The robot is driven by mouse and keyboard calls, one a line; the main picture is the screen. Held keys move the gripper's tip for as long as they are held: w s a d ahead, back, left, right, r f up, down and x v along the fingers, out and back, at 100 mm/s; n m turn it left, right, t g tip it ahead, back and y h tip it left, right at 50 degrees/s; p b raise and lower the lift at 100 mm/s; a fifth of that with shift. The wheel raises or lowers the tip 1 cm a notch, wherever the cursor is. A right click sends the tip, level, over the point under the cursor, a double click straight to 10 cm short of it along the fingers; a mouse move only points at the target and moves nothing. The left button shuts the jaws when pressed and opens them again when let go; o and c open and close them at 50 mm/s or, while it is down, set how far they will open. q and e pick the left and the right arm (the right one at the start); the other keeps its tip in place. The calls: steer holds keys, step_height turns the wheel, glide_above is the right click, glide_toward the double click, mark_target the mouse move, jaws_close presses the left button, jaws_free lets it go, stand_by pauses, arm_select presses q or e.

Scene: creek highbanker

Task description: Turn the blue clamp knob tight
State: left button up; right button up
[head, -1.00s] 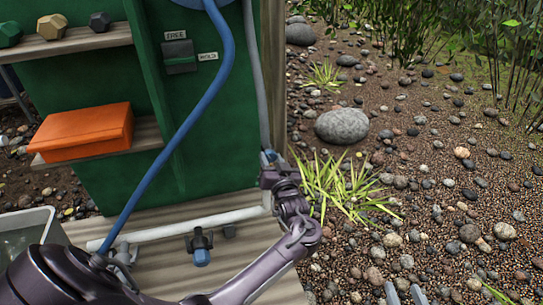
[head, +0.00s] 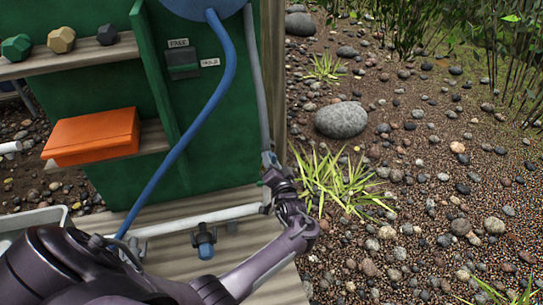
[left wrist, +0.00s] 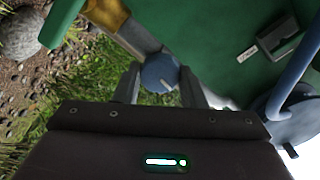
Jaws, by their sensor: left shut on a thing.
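The blue clamp knob (left wrist: 160,72) is round with a pale mark on its face. In the left wrist view it sits between the two fingers of my left gripper (left wrist: 160,88), which is shut on it. In the head view a small blue part of the knob (head: 266,157) shows at the green panel's lower right edge. My left gripper (head: 268,166) is there and hides most of it. My right gripper is in neither view.
A blue hose (head: 190,127) and a grey hose (head: 253,75) run down the green panel (head: 220,130). A white pipe (head: 180,225) with a blue-handled valve (head: 205,243) lies below. An orange box (head: 93,137) is on a shelf. Pebbly ground lies right.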

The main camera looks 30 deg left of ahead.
arm_select(q)
steer(key=shift+m+p, duration=3.2)
steer(key=shift+m, duration=5.2)
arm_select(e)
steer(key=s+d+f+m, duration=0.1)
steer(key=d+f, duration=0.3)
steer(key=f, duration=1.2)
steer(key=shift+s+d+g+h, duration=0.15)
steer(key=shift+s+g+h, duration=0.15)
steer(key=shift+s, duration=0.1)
arm_select(q)
steer(key=shift+m, duration=0.3)
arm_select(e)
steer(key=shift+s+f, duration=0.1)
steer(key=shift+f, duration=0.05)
arm_select(q)
steer(key=o, duration=1)
